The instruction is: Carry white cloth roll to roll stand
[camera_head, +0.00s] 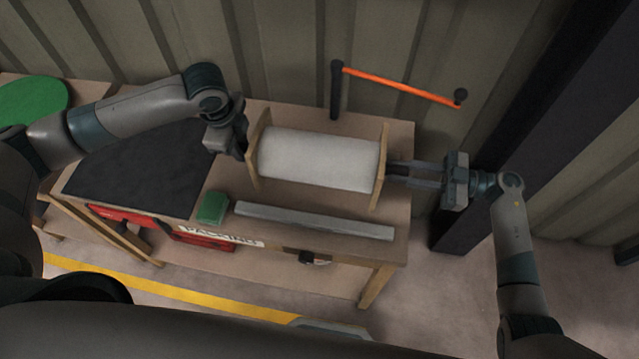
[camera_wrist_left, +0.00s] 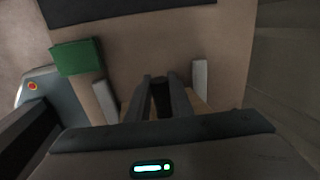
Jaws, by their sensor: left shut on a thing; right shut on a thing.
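The white cloth roll (camera_head: 318,160) lies level above the bench, between two upright wooden end plates (camera_head: 380,165) that look like the roll stand. I cannot tell whether its ends rest in the plates. My left gripper (camera_head: 241,146) is shut at the roll's left end, just outside the left plate. My right gripper (camera_head: 400,172) is shut on a dark stub at the roll's right end, outside the right plate.
The wooden bench (camera_head: 290,198) carries a dark mat (camera_head: 145,170), a green block (camera_head: 212,207) and a long grey bar (camera_head: 315,220) in front of the roll. An orange rod (camera_head: 400,85) on a dark post stands behind. A dark column (camera_head: 500,135) rises at the right.

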